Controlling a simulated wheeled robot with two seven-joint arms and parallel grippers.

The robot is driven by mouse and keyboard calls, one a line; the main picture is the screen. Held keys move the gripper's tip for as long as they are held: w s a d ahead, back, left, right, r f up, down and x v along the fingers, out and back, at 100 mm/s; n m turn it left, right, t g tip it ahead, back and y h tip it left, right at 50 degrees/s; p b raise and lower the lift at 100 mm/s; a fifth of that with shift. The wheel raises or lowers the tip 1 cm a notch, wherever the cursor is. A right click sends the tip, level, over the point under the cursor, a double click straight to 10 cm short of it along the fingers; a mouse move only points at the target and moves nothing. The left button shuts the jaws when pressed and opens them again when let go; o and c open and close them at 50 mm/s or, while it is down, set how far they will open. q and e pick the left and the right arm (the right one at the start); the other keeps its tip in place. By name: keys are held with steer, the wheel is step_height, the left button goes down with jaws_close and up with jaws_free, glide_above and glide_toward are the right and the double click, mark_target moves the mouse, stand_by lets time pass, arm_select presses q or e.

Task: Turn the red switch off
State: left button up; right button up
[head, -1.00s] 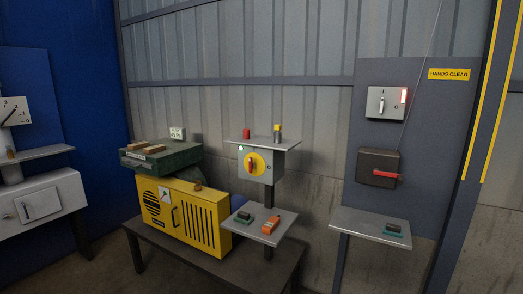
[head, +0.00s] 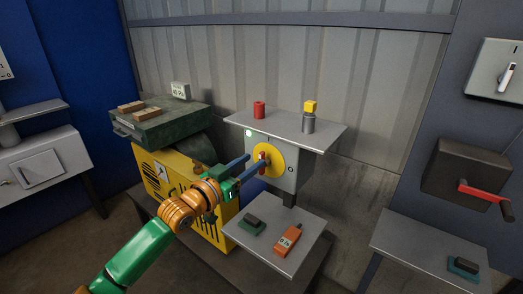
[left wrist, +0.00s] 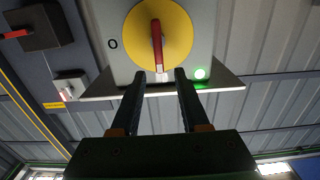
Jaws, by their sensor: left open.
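The red switch handle (head: 263,160) is on a yellow disc (head: 274,151) on the front of a grey box under a shelf. It also shows in the left wrist view (left wrist: 156,40), in line with my fingers. An "O" mark (head: 291,170) is beside the disc, a quarter turn from the handle's line. A green lamp (head: 248,133) on the box is lit. My left gripper (head: 257,160) is open in front of the disc; its fingertips (left wrist: 160,74) are either side of the handle's near end. Contact cannot be told. My right gripper is not in view.
A lower shelf (head: 255,258) holds an orange device (head: 287,240). A dark box with a red crank (head: 485,193) is at right.

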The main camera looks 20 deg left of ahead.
mark_target(260, 157)
arm_select(q)
steer(key=x, duration=0.3)
steer(key=shift+d, duration=0.15)
steer(key=shift+w+f, duration=0.2)
steer(key=shift+w, duration=0.25)
steer(key=shift+s+r, duration=0.1)
steer(key=shift+s, duration=0.1)
steer(key=shift+c, duration=1)
jaws_close()
